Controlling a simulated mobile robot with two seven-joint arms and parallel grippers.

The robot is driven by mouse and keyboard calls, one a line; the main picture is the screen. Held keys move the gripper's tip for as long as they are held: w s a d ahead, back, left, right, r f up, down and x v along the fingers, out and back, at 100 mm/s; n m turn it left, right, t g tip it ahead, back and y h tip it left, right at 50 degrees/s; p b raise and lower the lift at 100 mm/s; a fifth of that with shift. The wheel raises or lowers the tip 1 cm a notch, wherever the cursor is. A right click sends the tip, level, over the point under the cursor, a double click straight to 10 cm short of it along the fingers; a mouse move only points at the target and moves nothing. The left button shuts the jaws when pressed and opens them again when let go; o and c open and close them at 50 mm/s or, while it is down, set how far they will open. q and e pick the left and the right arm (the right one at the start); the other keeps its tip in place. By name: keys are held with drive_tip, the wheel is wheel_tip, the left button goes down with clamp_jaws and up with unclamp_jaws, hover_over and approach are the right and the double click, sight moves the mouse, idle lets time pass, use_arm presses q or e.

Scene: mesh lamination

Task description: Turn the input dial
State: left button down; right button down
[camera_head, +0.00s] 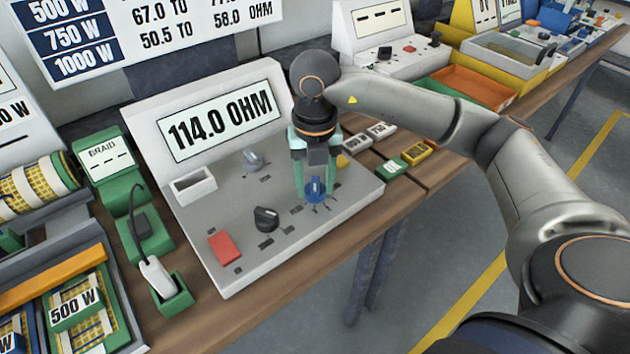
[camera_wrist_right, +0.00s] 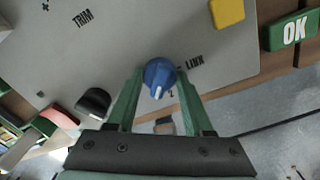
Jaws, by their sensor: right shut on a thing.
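The tester console (camera_head: 222,225) has a sloped grey panel and a display (camera_head: 222,118) that reads 114.0 OHM. A blue dial (camera_head: 316,188) sits at the panel's right side. My right gripper (camera_head: 316,194) comes down from above with its green fingers on either side of the blue dial, shut on it. In the right wrist view the blue dial (camera_wrist_right: 158,77) sits between the fingertips, near the word LINK, with its pale pointer mark facing the gripper. A black dial (camera_head: 266,218) and a grey dial (camera_head: 252,159) stand apart from the gripper. My left gripper is not in view.
A red button (camera_head: 224,247) and a white socket (camera_head: 194,186) are on the panel. Small green and yellow blocks (camera_head: 419,152) lie to the right. A green OK block (camera_wrist_right: 291,31) shows in the wrist view.

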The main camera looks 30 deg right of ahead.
sight(316, 183)
drive_tip(key=shift+r, duration=0.1)
drive_tip(key=shift+c, duration=1.5)
unclamp_jaws()
use_arm(q)
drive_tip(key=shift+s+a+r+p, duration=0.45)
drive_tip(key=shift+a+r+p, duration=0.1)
drive_tip(key=shift+p, duration=0.55)
use_arm(e)
wheel_tip(316, 183, up, 12)
drive_tip(key=shift+r, duration=0.2)
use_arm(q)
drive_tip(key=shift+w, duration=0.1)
